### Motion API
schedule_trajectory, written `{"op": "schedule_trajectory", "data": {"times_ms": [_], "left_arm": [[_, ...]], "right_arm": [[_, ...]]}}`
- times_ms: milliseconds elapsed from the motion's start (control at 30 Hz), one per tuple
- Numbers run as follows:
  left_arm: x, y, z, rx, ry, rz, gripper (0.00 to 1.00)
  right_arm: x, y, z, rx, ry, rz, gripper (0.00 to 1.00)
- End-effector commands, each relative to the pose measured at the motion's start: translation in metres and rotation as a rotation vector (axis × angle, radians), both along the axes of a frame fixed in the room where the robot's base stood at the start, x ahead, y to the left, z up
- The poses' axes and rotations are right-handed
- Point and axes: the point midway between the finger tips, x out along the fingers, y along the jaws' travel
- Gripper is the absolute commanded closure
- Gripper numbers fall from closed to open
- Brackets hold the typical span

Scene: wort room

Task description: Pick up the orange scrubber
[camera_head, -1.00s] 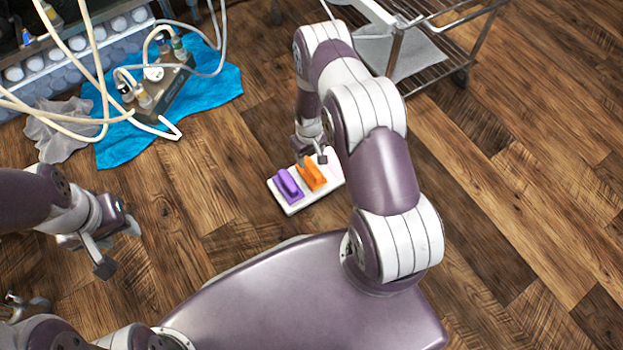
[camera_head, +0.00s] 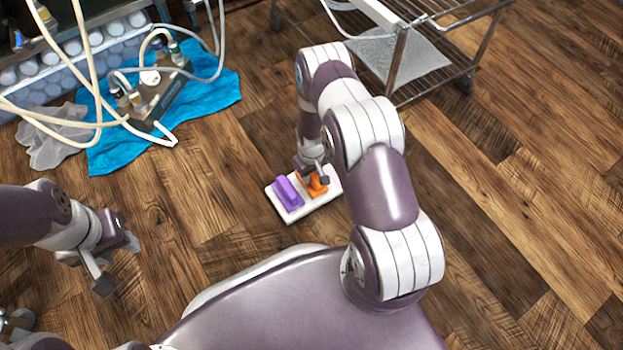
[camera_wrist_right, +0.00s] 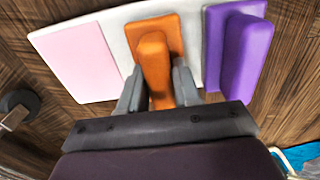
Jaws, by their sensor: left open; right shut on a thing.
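The orange scrubber (camera_head: 318,188) sits on a white tray (camera_head: 292,213) on the floor, beside a purple scrubber (camera_head: 288,193). My right gripper (camera_head: 312,181) is down at the tray and shut on the orange scrubber's raised handle. In the right wrist view the two fingers (camera_wrist_right: 157,88) stand on either side of the orange handle (camera_wrist_right: 154,60), and the scrubber's base still appears to lie on the tray. My left gripper (camera_head: 118,265) is open and empty at the left, well away from the tray.
A pink pad (camera_wrist_right: 80,62) lies on the tray on the other side of the orange scrubber from the purple one (camera_wrist_right: 240,50). A blue cloth (camera_head: 210,92) with bottles and hoses lies at the upper left. A metal rack (camera_head: 440,70) stands at the upper right. Wood floor surrounds the tray.

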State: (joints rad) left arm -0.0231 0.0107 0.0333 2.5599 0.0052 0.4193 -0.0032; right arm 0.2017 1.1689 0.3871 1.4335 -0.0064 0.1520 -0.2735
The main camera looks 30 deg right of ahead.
Motion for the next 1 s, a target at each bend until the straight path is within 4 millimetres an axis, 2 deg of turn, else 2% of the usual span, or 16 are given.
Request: {"op": "schedule_trajectory", "data": {"times_ms": [233, 367, 467, 800, 1000], "left_arm": [[0.0, 0.0, 0.007, 0.0, 0.0, 0.0, 0.57], [0.0, 0.0, 0.025, 0.0, 0.0, 0.0, 0.57], [0.0, 0.0, 0.044, 0.0, 0.0, 0.0, 0.57], [0.0, 0.0, 0.097, 0.0, 0.0, 0.0, 0.57], [0.0, 0.0, 0.111, 0.0, 0.0, 0.0, 0.57]], "right_arm": [[0.0, 0.0, 0.009, 0.0, -0.001, 0.0, 1.0], [0.0, 0.0, 0.029, 0.0, -0.001, 0.0, 1.0], [0.001, 0.0, 0.053, 0.001, -0.001, 0.0, 1.0], [-0.08, -0.014, 0.098, 0.002, 0.003, -0.004, 1.0], [-0.109, -0.019, 0.11, 0.002, 0.001, -0.001, 1.0]]}}
